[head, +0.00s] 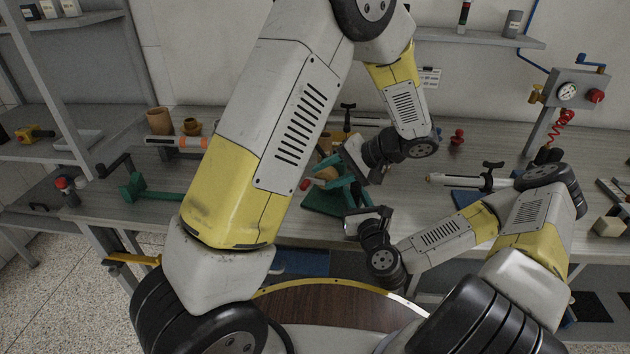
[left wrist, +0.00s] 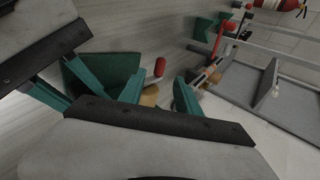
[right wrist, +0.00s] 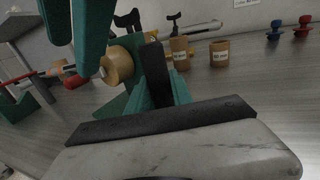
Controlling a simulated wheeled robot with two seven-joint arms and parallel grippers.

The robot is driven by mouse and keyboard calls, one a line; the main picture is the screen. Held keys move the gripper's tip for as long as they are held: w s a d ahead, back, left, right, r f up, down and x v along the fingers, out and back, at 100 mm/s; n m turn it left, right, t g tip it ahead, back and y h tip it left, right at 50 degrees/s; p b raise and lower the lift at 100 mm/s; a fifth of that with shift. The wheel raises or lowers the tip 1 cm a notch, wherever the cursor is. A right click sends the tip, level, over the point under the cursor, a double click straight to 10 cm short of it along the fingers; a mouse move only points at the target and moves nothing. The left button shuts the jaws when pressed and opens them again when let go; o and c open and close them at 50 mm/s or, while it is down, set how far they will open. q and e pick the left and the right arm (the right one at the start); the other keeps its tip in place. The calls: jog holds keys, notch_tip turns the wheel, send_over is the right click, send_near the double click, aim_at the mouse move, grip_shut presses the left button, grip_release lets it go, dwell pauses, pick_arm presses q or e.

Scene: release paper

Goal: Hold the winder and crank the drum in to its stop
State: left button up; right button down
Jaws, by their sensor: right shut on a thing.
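The winder (head: 322,204) is a dark green frame on the bench, partly hidden by my arms. Its wooden drum shows in the right wrist view (right wrist: 118,66) and partly in the left wrist view (left wrist: 150,96). A red crank knob (left wrist: 158,67) shows beyond the drum. My right gripper (head: 352,198) has teal fingers shut on an upright black part of the winder, its grip (right wrist: 154,68), beside the drum. My left gripper (head: 345,180) comes from above; its teal fingers stand apart in the left wrist view (left wrist: 158,92), with drum and knob between them in the picture. I cannot tell whether they touch.
The two grippers are close together at the winder. A green stand with a black arm (head: 132,186) is at the left. Wooden cups (head: 159,121) stand behind it. A pen-shaped tool (head: 462,181) lies right, near a gauge panel (head: 567,92).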

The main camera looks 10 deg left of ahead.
pick_arm(q)
jog(key=v, duration=0.6)
pick_arm(e)
jog(key=c, duration=1.1)
grip_release()
jog(key=shift+o, duration=0.2)
pick_arm(q)
jog(key=shift+s, duration=0.1)
pick_arm(e)
jog(key=shift+s, duration=0.15)
